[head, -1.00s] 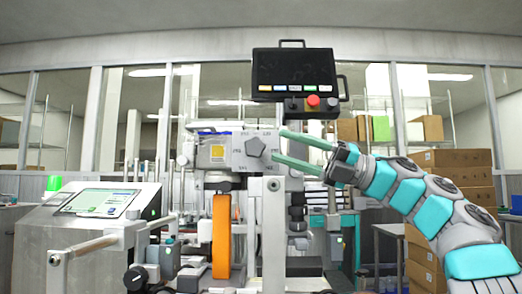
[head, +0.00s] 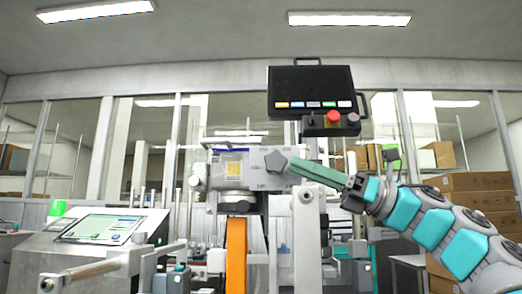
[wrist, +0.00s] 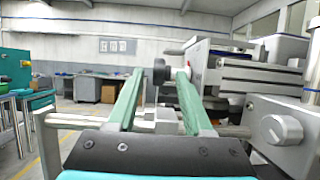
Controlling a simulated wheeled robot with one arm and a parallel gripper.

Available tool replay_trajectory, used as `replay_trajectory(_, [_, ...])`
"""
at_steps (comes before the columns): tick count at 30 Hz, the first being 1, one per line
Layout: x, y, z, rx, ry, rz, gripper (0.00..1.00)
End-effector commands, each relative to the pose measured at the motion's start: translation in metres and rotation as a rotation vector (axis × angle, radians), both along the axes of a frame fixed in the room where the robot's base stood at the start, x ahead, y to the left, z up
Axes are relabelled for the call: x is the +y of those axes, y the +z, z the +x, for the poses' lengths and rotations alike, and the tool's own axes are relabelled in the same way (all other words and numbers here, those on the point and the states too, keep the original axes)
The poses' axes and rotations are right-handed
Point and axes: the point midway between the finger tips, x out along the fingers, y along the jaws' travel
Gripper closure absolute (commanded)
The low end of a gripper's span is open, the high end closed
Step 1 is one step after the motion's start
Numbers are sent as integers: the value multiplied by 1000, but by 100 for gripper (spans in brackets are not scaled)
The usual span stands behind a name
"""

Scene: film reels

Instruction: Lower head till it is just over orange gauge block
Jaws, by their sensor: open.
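The grey machine head (head: 235,168) has a dark five-sided knob (head: 275,161) on its front. The orange gauge block (head: 236,258) stands upright below the head; its lower end is cut off by the frame. My gripper (head: 293,164) reaches in from the right, with its green fingertips close to the knob's right side. In the wrist view my gripper (wrist: 160,74) is open, with a gap between the fingers. A dark round knob (wrist: 159,72) appears between the tips; I cannot tell whether it is touched.
A black control panel (head: 313,88) with a red button hangs above my gripper. A console with a screen (head: 102,229) stands at left. Cardboard boxes (head: 478,190) are stacked at right.

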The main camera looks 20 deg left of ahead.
Motion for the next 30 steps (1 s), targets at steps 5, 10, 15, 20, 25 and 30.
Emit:
replay_trajectory(5, [32,16,-10,-4,6,-2,49])
replay_trajectory(10, [60,27,-16,-2,6,-4,49])
replay_trajectory(15, [76,33,-19,-1,2,-2,49])
replay_trajectory(20, [79,34,-20,-2,1,-2,49])
replay_trajectory(25, [79,34,-20,-1,2,-2,53])
replay_trajectory(30, [79,34,-20,-1,2,-2,72])
